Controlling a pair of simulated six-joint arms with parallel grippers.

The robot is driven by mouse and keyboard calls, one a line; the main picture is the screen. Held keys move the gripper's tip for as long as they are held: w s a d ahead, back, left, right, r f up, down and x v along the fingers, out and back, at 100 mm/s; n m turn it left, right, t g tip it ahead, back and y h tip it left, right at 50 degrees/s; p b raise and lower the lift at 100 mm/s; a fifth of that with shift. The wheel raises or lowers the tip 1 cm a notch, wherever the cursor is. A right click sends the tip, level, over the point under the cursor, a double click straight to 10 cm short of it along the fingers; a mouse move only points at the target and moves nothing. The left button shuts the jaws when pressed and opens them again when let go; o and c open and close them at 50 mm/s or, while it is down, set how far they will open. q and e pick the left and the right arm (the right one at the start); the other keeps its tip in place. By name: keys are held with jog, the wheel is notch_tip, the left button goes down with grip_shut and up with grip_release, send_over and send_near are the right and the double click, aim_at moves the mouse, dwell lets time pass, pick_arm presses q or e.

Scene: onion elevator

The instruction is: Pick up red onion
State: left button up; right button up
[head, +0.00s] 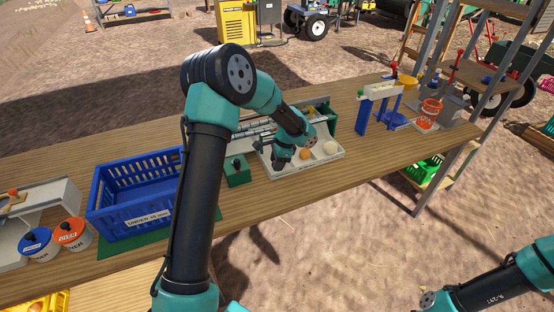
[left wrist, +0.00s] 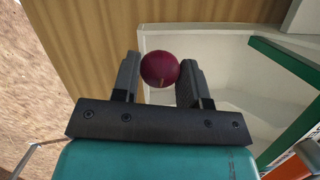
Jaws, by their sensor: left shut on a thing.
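The red onion (left wrist: 160,69) is a dark red ball between the two fingers of my left gripper (left wrist: 158,82) in the left wrist view. The fingers are shut on it, one on each side. Behind it in that view are a white tray (left wrist: 215,45) and the wooden table top. In the head view my left gripper (head: 281,153) is over the left part of the white tray, and the red onion cannot be made out there. My right arm shows at the bottom right of the head view, but its gripper fingers do not.
An orange-brown onion (head: 305,154) and a pale onion (head: 330,147) lie in the tray. A blue crate (head: 137,184) stands on the table's left side, with a green box (head: 236,171) between it and the tray. A blue-legged stand (head: 380,91) is at the right.

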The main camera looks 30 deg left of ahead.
pick_arm(q)
jog(key=s+d, duration=0.2)
jog(key=s, duration=0.1)
jog(key=s+d, duration=0.2)
jog(key=s, duration=0.2)
jog(key=s+d+r, duration=0.1)
jog(key=s+d, duration=0.1)
jog(key=s, duration=0.2)
jog(key=shift+d+r, duration=0.1)
jog(key=shift+d, duration=0.25)
jog(key=w+d+r+n+h, duration=0.1)
jog(key=w+d+r+n, duration=0.5)
jog(key=w+d, duration=0.3)
jog(key=shift+w+r+g, duration=0.4)
jog(key=shift+w+r, duration=0.2)
jog(key=shift+h, duration=0.3)
